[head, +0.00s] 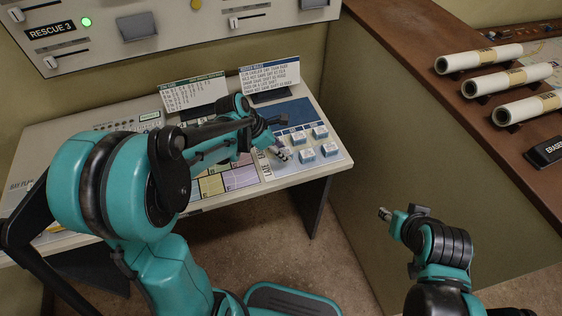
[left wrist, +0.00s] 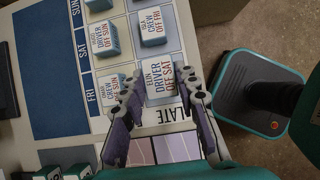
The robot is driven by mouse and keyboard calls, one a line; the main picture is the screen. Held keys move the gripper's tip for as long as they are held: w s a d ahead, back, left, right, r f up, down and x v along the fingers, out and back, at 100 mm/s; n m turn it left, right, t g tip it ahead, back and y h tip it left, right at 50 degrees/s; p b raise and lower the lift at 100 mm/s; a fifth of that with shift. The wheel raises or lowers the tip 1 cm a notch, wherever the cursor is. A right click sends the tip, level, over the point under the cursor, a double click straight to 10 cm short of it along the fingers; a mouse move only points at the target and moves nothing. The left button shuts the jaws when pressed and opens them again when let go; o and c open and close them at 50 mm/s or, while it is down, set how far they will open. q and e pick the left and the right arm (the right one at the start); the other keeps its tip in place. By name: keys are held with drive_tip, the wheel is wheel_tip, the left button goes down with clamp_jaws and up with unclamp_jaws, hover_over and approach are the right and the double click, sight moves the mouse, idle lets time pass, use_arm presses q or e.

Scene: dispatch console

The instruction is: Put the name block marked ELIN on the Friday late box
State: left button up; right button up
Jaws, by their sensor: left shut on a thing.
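The ELIN block (left wrist: 160,82), a pale blue-and-white block reading "DRIVER OFF SAT", is between the fingers of my left gripper (left wrist: 156,100) in the left wrist view. The gripper is shut on it. It appears over the late column in the Friday row; whether it touches the board is unclear. In the head view my left gripper (head: 282,153) is low over the roster board (head: 292,110), and the block is not clear there. My right gripper (head: 384,214) is out over the floor to the right, away from the board; its opening is too small to judge.
The OMAR block (left wrist: 109,88) sits beside ELIN in the Friday row. The HUGO block (left wrist: 102,40) and ISLA block (left wrist: 153,28) stand in the row beyond. Two upright cards, including the rules card (head: 270,78), stand behind. A brown counter (head: 430,95) with rolled papers is at right.

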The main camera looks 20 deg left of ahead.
use_arm(q)
wheel_tip(320, 180, down, 4)
drive_tip(key=shift+a+f+b, duration=0.15)
drive_tip(key=shift+b, duration=0.9)
drive_tip(key=shift+f, duration=0.1)
drive_tip(key=o, duration=1)
drive_tip(key=shift+o, duration=0.2)
